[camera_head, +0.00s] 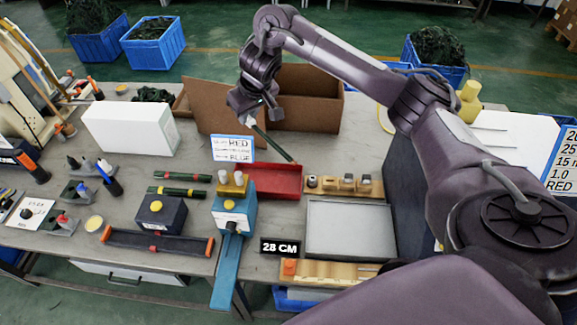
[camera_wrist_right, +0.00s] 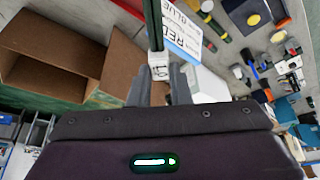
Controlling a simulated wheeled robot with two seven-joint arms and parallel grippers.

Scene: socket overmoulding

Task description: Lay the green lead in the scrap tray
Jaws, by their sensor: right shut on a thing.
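My right gripper (camera_head: 257,112) is shut on one end of a thin dark green lead (camera_head: 273,143). The lead hangs tilted, its free end down and to the right above the red tray (camera_head: 272,193). In the right wrist view the fingers (camera_wrist_right: 156,86) close around a pale end piece (camera_wrist_right: 159,67), with the green lead (camera_wrist_right: 154,24) running away from them. The red tray looks empty where it shows. Two more green rods with red parts, an upper one (camera_head: 183,176) and a lower one (camera_head: 178,191), lie on the table to the left. My left gripper is out of view.
A blue station (camera_head: 234,213) with a RED/BLUE sign (camera_head: 233,149) stands against the tray's left side. A wooden block with fittings (camera_head: 338,187) is on its right. A grey tray (camera_head: 349,228) lies in front at right.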

